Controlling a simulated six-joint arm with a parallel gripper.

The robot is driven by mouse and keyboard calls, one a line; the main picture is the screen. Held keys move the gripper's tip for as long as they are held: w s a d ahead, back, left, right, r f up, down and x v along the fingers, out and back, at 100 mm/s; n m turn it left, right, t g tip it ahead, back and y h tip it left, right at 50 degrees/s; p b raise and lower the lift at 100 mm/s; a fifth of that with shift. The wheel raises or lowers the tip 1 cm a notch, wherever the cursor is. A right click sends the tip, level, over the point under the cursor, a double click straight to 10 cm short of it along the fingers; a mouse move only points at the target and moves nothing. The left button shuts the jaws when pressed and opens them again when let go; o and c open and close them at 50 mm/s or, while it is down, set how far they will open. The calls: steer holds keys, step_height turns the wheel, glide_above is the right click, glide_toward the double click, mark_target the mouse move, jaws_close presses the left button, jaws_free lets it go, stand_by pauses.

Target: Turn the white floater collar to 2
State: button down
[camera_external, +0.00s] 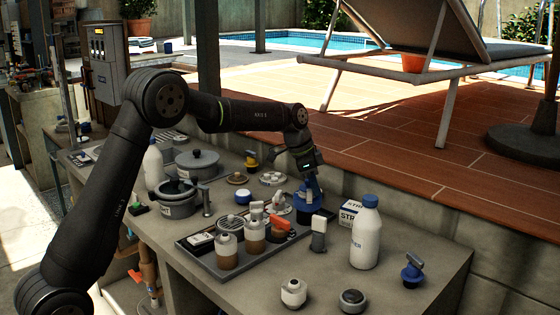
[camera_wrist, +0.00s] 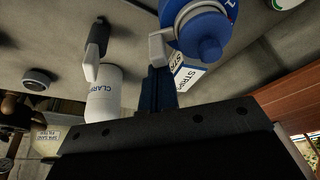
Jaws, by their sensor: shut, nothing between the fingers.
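A small white pot-shaped object with a ringed top (camera_external: 293,292) stands alone at the front of the grey counter; it looks like the white floater, but any numbers on its collar are too small to read. My gripper (camera_external: 313,190) is shut and empty, pointing down toward the back right of the counter, well behind the white floater. It also shows in the wrist view (camera_wrist: 159,50), close beside a blue round object with a white marking (camera_wrist: 203,27). I cannot tell whether they touch. The white floater is not clearly seen in the wrist view.
A white bottle (camera_external: 366,238), a strips box (camera_external: 350,213), a grey-handled tool (camera_external: 319,235), a round dark-topped disc (camera_external: 352,300) and a blue valve (camera_external: 412,270) stand nearby. Counter around the white floater is clear.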

steer(key=shift+s+a, duration=0.1)
steer(key=shift+a, duration=0.65)
stand_by(0.5)
steer(key=shift+w+d, duration=0.3)
steer(key=shift+w, duration=0.45)
steer(key=s+d, duration=0.1)
steer(key=d, duration=0.3)
steer(key=v, duration=1)
steer(key=shift+w, duration=0.35)
steer(key=shift+f, duration=0.15)
